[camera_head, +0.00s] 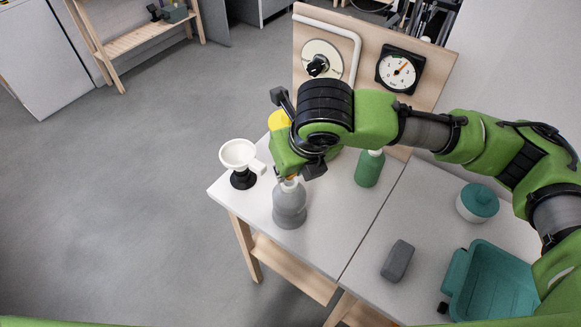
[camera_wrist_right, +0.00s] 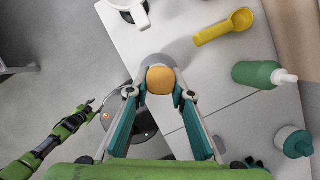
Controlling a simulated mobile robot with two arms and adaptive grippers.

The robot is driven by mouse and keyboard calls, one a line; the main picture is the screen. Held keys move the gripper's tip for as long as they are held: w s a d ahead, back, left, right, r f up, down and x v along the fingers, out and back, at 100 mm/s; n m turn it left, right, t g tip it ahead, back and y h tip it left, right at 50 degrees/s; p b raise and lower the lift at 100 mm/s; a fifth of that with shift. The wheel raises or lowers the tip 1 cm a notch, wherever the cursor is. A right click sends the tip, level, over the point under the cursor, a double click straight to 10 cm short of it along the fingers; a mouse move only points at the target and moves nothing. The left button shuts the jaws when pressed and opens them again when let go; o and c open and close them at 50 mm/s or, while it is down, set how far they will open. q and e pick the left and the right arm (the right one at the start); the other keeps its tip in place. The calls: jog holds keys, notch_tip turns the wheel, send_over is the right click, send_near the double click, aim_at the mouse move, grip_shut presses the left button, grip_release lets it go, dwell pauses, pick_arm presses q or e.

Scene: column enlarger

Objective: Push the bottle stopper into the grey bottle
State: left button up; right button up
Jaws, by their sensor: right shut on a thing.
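The grey bottle (camera_head: 289,208) stands upright near the front edge of the light table in the head view. My right gripper (camera_head: 291,174) is directly above its neck, pointing down. In the wrist view my right gripper (camera_wrist_right: 160,88) is shut on the rounded orange stopper (camera_wrist_right: 160,80), which sits between its fingertips. In the head view only a sliver of orange shows at the bottle's mouth. I cannot tell whether the stopper touches the neck or is inside it. My left gripper (camera_wrist_right: 88,112) shows small at the left of the wrist view, away from the bottle; its finger state is unclear.
A white funnel (camera_head: 238,155) on a black stand is left of the bottle. A green bottle (camera_head: 369,168) stands to the right, a yellow scoop (camera_wrist_right: 225,27) behind. A grey block (camera_head: 397,260), teal tray (camera_head: 458,276) and teal-lidded jar (camera_head: 478,203) are farther right. A panel with dial (camera_head: 398,70) stands behind.

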jog(key=shift+f+b, duration=0.3)
jog(key=shift+f, duration=0.6)
jog(key=shift+s, duration=0.1)
dwell(0.4)
jog(key=shift+r+p, duration=0.6)
jog(key=shift+p, duration=0.25)
jog(key=shift+p, duration=0.4)
jog(key=shift+f, duration=0.6)
dwell(0.8)
